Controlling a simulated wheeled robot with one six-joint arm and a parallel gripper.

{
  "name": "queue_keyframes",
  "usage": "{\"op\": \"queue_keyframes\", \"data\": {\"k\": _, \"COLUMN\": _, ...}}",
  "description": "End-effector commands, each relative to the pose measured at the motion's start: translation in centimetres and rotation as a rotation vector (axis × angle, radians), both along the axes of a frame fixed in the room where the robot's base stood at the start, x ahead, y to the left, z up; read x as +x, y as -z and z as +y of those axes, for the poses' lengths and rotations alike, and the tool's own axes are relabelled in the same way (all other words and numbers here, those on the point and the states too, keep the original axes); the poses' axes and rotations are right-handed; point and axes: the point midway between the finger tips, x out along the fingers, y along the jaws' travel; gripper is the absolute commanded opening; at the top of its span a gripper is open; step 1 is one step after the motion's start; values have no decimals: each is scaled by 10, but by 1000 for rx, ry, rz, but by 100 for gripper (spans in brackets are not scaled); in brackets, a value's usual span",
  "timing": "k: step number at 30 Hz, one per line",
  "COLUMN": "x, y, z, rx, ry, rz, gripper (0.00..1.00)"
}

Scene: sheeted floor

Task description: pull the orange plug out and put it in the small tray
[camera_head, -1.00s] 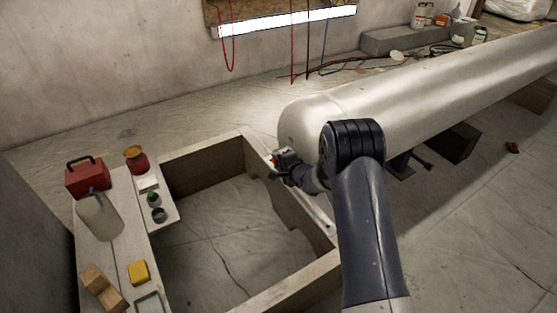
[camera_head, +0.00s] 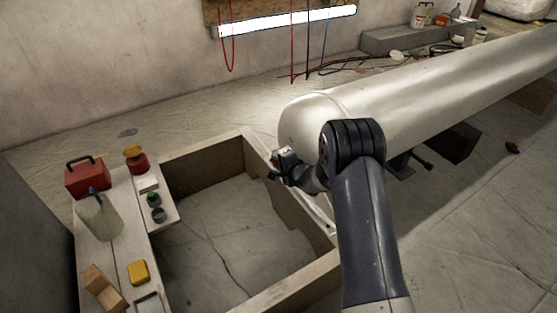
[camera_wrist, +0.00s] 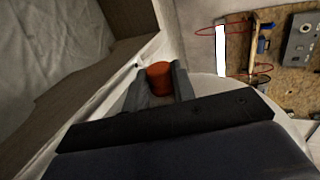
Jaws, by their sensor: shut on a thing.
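The orange plug (camera_wrist: 159,76) is a short, rounded, red-orange piece held between the two dark fingers of my gripper (camera_wrist: 160,80) in the wrist view. My gripper also shows in the head view (camera_head: 279,168), by the near end of the big pale cylinder and above the right side of the wooden frame. The plug is not clear in the head view. I cannot tell whether it still touches a socket. The small tray (camera_head: 147,297), grey-rimmed and partly cut off, lies at the near end of the bench at lower left.
The bench (camera_head: 125,235) also holds a red box (camera_head: 87,178), a grey-green jug (camera_head: 101,216), a yellow block (camera_head: 138,272) and wooden blocks (camera_head: 103,288). The wooden frame (camera_head: 205,155) encloses open floor.

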Motion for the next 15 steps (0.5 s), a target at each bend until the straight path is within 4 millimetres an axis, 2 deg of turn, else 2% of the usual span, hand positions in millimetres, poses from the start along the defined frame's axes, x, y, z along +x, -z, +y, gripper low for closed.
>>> {"op": "queue_keyframes", "data": {"k": 15, "x": -10, "y": 1, "z": 15, "rx": 0, "ry": -3, "rz": 1, "gripper": 0}}
